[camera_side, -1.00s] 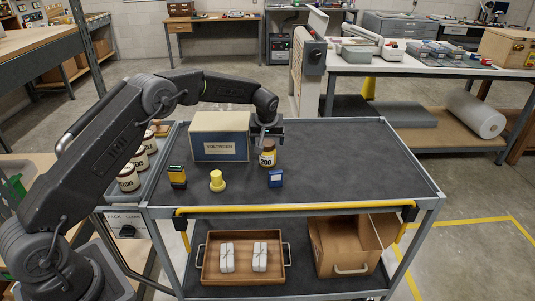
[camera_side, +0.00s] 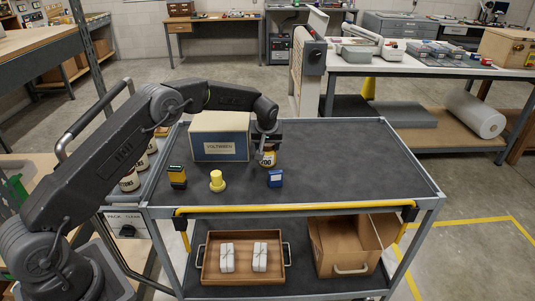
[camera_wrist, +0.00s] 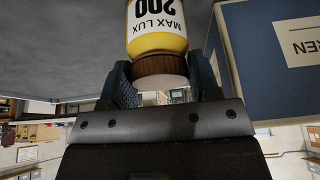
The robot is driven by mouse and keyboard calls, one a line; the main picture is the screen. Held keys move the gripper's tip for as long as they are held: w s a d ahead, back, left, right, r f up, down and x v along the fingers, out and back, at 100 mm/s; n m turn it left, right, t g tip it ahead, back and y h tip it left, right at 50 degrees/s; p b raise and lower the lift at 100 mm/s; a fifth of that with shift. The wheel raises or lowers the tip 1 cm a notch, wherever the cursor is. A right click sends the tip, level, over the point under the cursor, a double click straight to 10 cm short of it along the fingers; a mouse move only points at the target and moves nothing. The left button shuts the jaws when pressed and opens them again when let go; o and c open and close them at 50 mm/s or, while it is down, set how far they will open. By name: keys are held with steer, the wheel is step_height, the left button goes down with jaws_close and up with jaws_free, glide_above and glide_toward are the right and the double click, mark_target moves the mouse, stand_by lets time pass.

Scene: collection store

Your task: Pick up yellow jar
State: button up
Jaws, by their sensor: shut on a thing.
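The yellow jar (camera_side: 267,159) has a white label reading "200" and stands on the dark top of the cart, just right of the blue and cream box. My gripper (camera_side: 267,139) is above it with its fingers down around the jar's top. In the wrist view the jar (camera_wrist: 156,43) shows its "MAX LUX" label and brown lid between the two fingers of my gripper (camera_wrist: 160,85). The gripper is shut on the jar at the lid. The jar looks upright; whether its base touches the cart top is hard to tell.
The box (camera_side: 220,137) stands close at the left of the jar; it also shows in the wrist view (camera_wrist: 280,60). The cart top (camera_side: 360,165) is clear to the right.

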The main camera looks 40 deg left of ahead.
steer(key=shift+c, duration=1.1)
steer(key=shift+r, duration=0.1)
